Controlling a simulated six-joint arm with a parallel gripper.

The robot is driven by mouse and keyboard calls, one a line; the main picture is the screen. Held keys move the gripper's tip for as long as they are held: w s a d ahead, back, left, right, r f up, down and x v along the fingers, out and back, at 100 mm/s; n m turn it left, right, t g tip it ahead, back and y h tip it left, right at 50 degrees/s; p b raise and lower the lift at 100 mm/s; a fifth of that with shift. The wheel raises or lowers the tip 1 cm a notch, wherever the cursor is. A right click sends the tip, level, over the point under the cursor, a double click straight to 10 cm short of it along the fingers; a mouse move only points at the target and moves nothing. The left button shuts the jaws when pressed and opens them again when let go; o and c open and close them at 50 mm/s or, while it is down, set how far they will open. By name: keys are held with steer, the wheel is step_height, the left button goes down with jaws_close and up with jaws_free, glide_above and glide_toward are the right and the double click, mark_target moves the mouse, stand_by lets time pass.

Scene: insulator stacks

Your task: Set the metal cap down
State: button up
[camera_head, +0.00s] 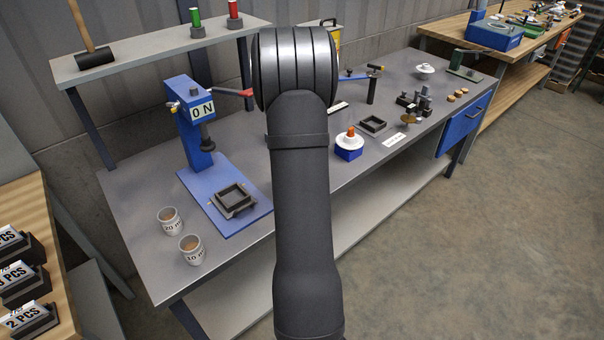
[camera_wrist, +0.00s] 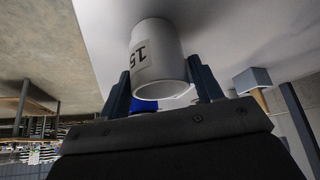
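My gripper (camera_wrist: 160,70) shows only in the wrist view, where the picture appears upside down. Its two dark fingers lie close against both sides of a white cup (camera_wrist: 158,40) with a "15" label. The cup's mouth faces the bottom of the picture, and its base is near a light grey surface. I cannot tell whether the base touches that surface. In the head view my arm hides the gripper and the cup. I cannot pick out a metal cap with certainty. A small bronze-coloured piece (camera_head: 411,119) stands on the bench at right.
The bench (camera_head: 140,190) carries a blue press (camera_head: 190,125), two labelled cups (camera_head: 191,249), a white insulator (camera_head: 350,138) on a blue block and a dark square tray (camera_head: 372,125). A mallet (camera_head: 95,58) stands on the raised shelf (camera_head: 150,45).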

steer(key=shift+o, duration=1.1)
steer(key=shift+r, duration=0.2)
steer(key=v, duration=1.2)
steer(key=shift+f, duration=0.1)
steer(key=x, duration=1.2)
steer(key=shift+f, duration=0.15)
steer(key=shift+r, duration=0.2)
